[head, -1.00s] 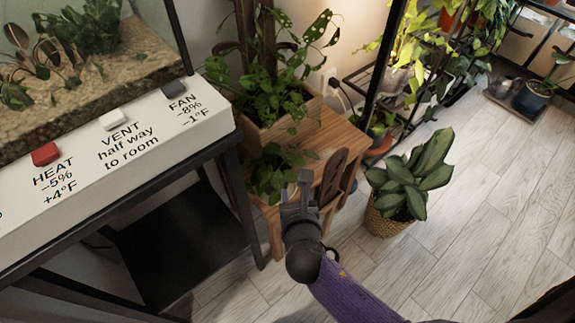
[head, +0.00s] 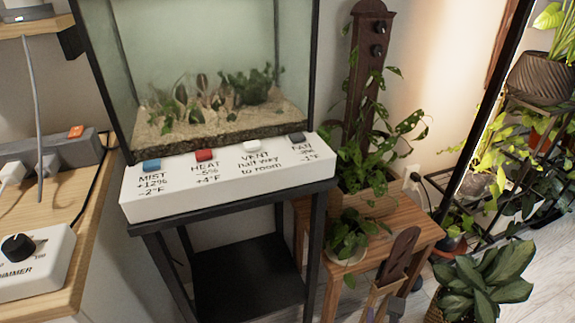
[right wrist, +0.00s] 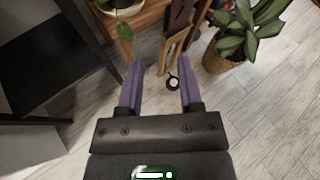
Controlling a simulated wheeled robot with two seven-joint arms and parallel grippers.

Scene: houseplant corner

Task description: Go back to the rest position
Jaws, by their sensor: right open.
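My right gripper (head: 384,303) is at the bottom edge of the head view, in front of the wooden plant stand, and mostly cut off. In the right wrist view, its two purple fingers (right wrist: 160,64) are apart with nothing held between them. A small dark ring with a pale centre (right wrist: 173,82) shows between and beyond the fingers; I cannot tell its distance. My left gripper is in neither view.
A dimmer box (head: 35,262) sits on a wooden top at left.

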